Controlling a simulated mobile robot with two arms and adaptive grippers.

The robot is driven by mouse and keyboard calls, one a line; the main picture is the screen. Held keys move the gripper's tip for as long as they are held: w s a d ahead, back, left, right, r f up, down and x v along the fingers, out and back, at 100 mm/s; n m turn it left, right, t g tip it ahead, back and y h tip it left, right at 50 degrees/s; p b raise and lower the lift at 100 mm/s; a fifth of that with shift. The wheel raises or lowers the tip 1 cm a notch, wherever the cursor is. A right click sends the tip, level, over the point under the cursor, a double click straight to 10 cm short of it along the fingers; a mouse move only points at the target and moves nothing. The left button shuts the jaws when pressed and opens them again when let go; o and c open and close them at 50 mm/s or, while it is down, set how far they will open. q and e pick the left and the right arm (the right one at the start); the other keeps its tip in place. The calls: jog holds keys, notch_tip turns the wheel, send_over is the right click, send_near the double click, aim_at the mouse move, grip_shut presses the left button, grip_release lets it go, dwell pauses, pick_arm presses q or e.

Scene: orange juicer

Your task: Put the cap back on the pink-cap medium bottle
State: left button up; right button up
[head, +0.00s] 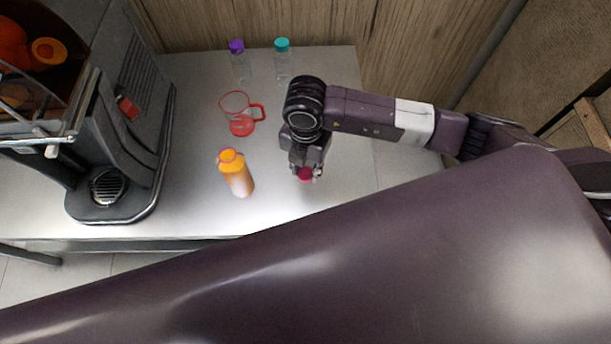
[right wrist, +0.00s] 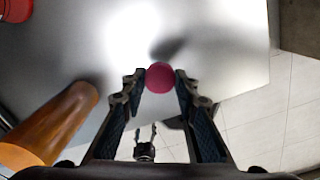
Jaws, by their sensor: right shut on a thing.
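My right gripper (head: 306,174) is shut on the pink cap (head: 304,175). The round cap also shows between the fingertips in the right wrist view (right wrist: 160,77), held over the right part of the table near its front edge. The bottle of orange juice (head: 238,174) stands to the left of the gripper, apart from it. Its top is open, with a pinkish rim. The bottle also shows at the left of the right wrist view (right wrist: 50,125). I cannot tell the cap's exact height above the table. My left gripper is not in the head view.
The grey table (head: 190,205) is clear around the bottle. A red jug (head: 242,112), a purple-capped bottle (head: 239,65) and a teal-capped bottle (head: 283,62) stand farther back. The juicer (head: 125,130) fills the left. My large purple arm link blocks the lower head view.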

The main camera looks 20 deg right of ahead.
aim_at(306, 173)
notch_tip(306, 173, up, 14)
jog(key=shift+f+b, duration=0.2)
jog(key=shift+b, duration=0.25)
